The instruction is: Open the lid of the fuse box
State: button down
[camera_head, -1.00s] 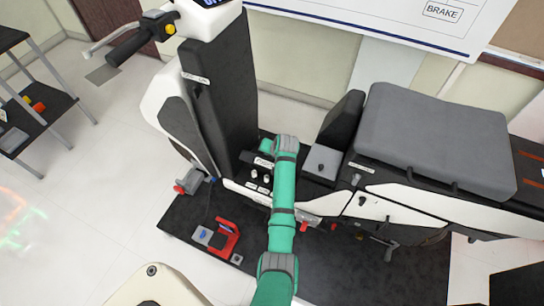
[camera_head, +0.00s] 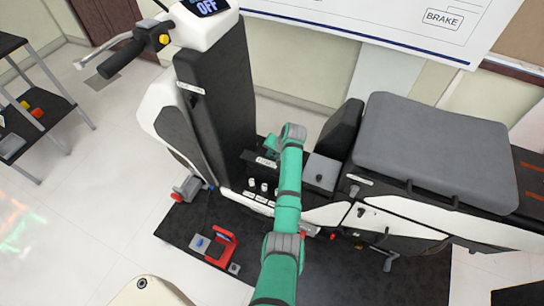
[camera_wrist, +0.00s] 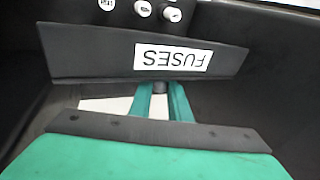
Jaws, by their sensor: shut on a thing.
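The fuse box lid (camera_wrist: 95,54) is a dark panel with a white FUSES label (camera_wrist: 172,57), upside down in the wrist view. In the head view the label (camera_head: 266,162) shows small beside my green wrist. My gripper's green fingers (camera_wrist: 161,103) are close together at the lid's edge, shut on a small grey part there, seemingly its handle. A pale surface shows beside the fingers. The lid looks tilted, but how far it stands open I cannot tell. In the head view my gripper (camera_head: 271,146) is partly hidden by my wrist.
White knobs (camera_wrist: 172,14) stand close beyond the lid. The tall dark column (camera_head: 222,90) rises at left, and the grey seat (camera_head: 430,150) lies at right. A red tool (camera_head: 222,247) is on the dark mat (camera_head: 330,280) below.

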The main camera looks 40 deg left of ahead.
jog(key=shift+w+d+r, duration=0.15)
jog(key=shift+w+d, duration=0.05)
jog(key=shift+w, duration=0.1)
jog(key=c, duration=1.7)
grip_release()
jog(key=shift+s+a, duration=0.1)
jog(key=shift+s, duration=0.05)
jog(key=v, duration=1)
jog(key=shift+r, duration=0.3)
jog(key=shift+d, duration=0.2)
jog(key=shift+s+a, duration=0.15)
jog(key=shift+a, duration=0.05)
